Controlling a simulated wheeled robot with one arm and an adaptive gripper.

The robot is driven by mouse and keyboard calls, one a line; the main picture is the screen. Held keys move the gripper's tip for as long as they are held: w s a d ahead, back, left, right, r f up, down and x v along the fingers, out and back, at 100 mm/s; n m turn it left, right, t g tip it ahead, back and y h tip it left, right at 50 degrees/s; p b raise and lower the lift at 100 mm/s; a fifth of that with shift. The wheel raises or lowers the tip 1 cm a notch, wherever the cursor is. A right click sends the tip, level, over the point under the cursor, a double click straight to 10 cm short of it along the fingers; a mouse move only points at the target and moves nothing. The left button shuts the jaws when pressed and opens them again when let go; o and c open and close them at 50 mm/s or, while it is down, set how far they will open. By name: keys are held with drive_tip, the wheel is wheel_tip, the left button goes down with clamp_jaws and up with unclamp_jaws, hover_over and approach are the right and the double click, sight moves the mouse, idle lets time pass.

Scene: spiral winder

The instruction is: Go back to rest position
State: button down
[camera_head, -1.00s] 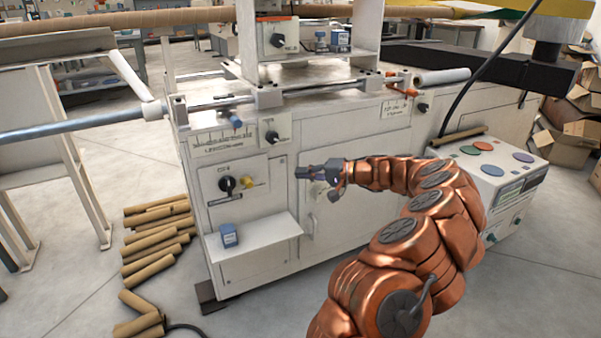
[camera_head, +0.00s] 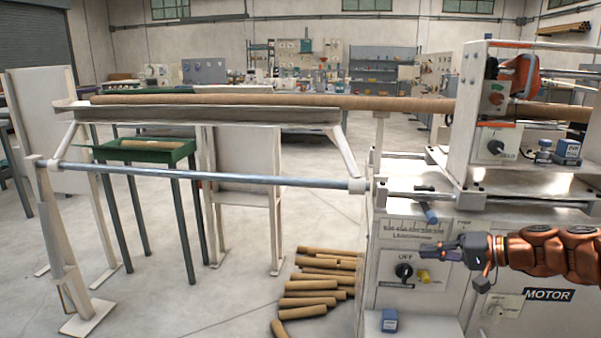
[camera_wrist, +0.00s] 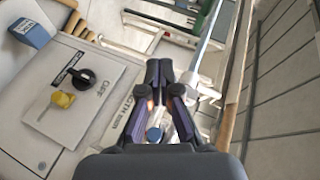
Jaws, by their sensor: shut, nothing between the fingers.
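My gripper (camera_head: 457,251) is at the right in the head view, in front of the white winder cabinet (camera_head: 455,310). It points left, beside the panel with the black OFF knob (camera_head: 404,271) and the yellow knob (camera_head: 424,276). My copper-coloured arm reaches in from the right edge. In the wrist view the dark fingers of my gripper (camera_wrist: 160,75) are together with nothing between them. The black knob (camera_wrist: 84,77) and yellow knob (camera_wrist: 62,99) show left of the fingers there, apart from them.
A long cardboard tube (camera_head: 270,101) runs across the winder's height. A metal bar (camera_head: 210,177) extends left on a stand. Several short tubes (camera_head: 310,285) lie on the floor beside the cabinet. A blue box (camera_head: 389,320) sits below the knobs. Floor at the left is open.

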drive_tip(key=s+a+r+n+g+h+p, duration=0.2)
drive_tip(key=s+a+r+g+p, duration=0.2)
drive_tip(key=s+a+r+p, duration=0.45)
drive_tip(key=s+a+r+n+g+h+p, duration=0.25)
drive_tip(key=s+a+r+p, duration=0.25)
drive_tip(key=s+a, duration=0.5)
drive_tip(key=s+d+r+g+h+p, duration=0.1)
drive_tip(key=s+d+r+h+p, duration=0.1)
drive_tip(key=s+p, duration=0.5)
drive_tip(key=s+d+r+g+h+p, duration=0.2)
drive_tip(key=s+d+h+p, duration=0.3)
drive_tip(key=s, duration=0.8)
drive_tip(key=r+p, duration=0.1)
drive_tip(key=p, duration=0.1)
drive_tip(key=shift+s+r+p, duration=0.3)
drive_tip(key=shift+r, duration=0.05)
drive_tip(key=c, duration=1.8)
unclamp_jaws()
drive_tip(key=shift+m, duration=0.25)
drive_tip(key=shift+c, duration=0.2)
